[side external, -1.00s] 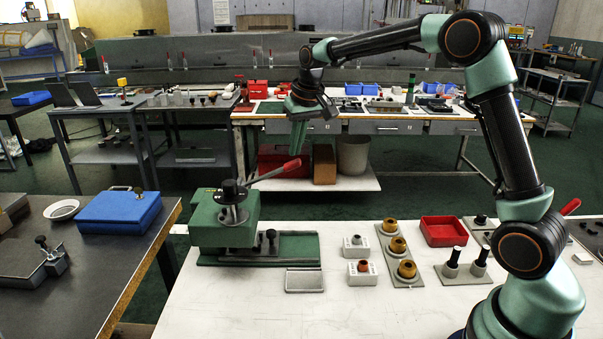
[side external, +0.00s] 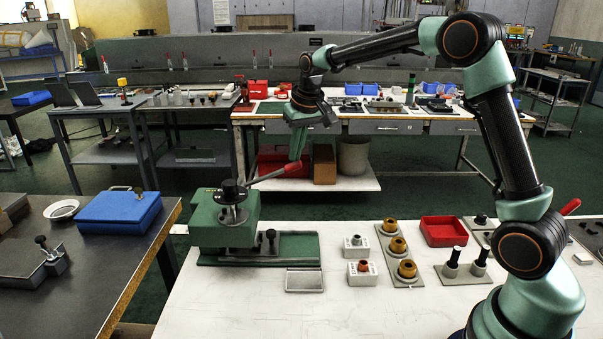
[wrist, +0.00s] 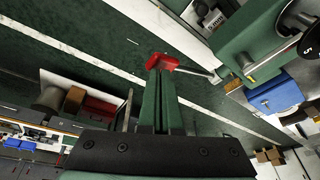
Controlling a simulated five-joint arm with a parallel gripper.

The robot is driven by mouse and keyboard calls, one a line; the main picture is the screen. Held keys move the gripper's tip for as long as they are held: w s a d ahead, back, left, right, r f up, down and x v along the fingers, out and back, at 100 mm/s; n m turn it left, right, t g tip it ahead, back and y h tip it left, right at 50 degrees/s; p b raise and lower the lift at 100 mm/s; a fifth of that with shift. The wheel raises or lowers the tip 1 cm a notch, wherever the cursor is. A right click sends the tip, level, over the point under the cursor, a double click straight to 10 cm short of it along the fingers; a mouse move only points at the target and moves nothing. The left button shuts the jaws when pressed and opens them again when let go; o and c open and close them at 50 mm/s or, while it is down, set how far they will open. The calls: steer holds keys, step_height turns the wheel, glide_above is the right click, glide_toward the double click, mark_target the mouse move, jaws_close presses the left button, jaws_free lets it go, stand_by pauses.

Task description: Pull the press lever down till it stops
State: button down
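The press (side external: 224,219) is a green block with a black knob on top, at the near table's left end. Its lever (side external: 270,175) slants up to the right and ends in a red grip (side external: 294,169). My gripper (side external: 296,158) points down, with its green fingertips at the red grip. In the wrist view my gripper (wrist: 160,75) has its fingers close together, with the red grip (wrist: 163,62) at their tips. The fingers look shut and on top of the grip rather than around it. Exact contact is hard to tell.
A grey tray (side external: 304,281), white blocks (side external: 355,245), a plate with brass rings (side external: 398,245) and a red bin (side external: 443,231) stand right of the press. A blue case (side external: 119,211) lies on the left table. The air around the lever is clear.

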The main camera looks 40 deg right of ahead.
mark_target(296, 163)
steer(key=shift+f, duration=3.45)
stand_by(0.4)
steer(key=shift+r, duration=4.15)
